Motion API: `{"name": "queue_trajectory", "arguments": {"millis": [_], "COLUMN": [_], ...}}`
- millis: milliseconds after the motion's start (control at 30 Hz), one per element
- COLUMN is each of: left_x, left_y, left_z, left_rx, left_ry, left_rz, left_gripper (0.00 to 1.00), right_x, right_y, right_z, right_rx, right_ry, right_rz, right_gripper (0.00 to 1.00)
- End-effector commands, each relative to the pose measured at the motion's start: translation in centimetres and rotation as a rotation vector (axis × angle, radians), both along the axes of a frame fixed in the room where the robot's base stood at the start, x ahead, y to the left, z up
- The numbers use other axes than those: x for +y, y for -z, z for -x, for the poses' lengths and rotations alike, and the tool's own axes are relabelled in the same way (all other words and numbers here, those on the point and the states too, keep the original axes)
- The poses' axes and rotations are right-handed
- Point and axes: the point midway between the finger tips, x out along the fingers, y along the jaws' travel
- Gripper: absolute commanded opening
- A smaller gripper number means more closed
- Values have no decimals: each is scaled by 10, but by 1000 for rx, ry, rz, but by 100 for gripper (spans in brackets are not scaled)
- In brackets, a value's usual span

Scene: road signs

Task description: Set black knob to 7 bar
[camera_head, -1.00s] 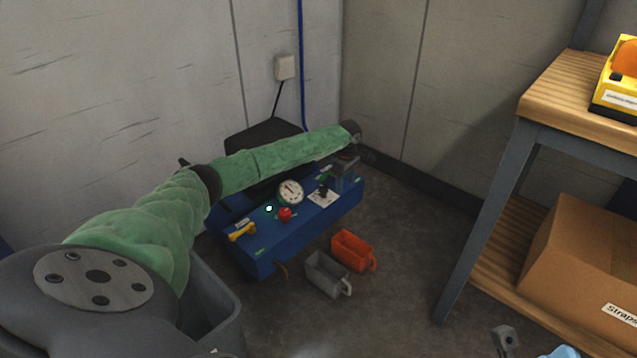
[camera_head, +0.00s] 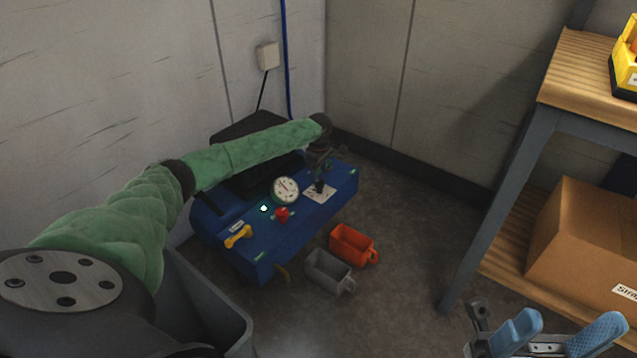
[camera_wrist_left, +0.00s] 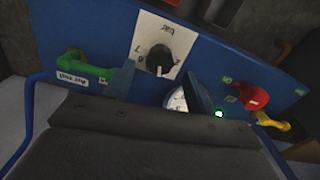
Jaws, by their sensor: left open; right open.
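The black knob (camera_head: 319,187) sits on a white scale plate on top of the blue panel box (camera_head: 258,258). In the left wrist view the knob (camera_wrist_left: 160,57) has a white pointer mark facing down the picture; the plate (camera_wrist_left: 178,30) reads "bar" with small digits, including a 7 at left. My left gripper (camera_head: 322,166) is just above the knob, open and empty. In the left wrist view its fingers (camera_wrist_left: 160,90) are spread, with the knob beyond their gap. My right gripper (camera_head: 558,335) is open and empty at bottom right, far from the panel.
A round gauge (camera_head: 285,190), red knob (camera_head: 282,214) and yellow handle (camera_head: 238,236) are also on the panel. A green handle (camera_wrist_left: 88,68) is near the left finger. Orange (camera_head: 352,245) and grey (camera_head: 328,272) bins stand in front. A wooden shelf (camera_head: 585,75) is at right.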

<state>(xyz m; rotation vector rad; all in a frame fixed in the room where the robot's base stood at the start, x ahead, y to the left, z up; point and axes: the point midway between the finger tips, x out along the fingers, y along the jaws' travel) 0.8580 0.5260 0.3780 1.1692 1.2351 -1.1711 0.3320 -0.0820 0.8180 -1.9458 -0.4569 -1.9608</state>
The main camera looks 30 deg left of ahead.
Motion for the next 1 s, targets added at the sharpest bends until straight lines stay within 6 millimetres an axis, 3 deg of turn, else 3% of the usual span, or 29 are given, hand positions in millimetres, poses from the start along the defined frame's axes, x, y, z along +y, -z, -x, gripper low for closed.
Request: {"name": "queue_trajectory", "arguments": {"millis": [100, 233, 567, 800, 1000], "left_x": [0, 0, 0, 0, 0], "left_y": [21, 34, 38, 38, 38], "left_z": [0, 0, 0, 0, 0], "left_rx": [0, 0, -1, -1, 0], "left_ry": [1, 0, 0, 0, 1], "left_rz": [0, 1, 1, 1, 1], "left_gripper": [56, 56, 56, 11, 11], "right_x": [2, 3, 4, 4, 4], "right_y": [11, 16, 16, 16, 15], "right_z": [0, -1, -1, -1, -1], "right_rx": [3, 6, 9, 10, 9], "right_ry": [3, 7, 10, 9, 9], "right_rz": [12, 21, 27, 26, 26], "right_gripper": [63, 63, 63, 63, 63]}}
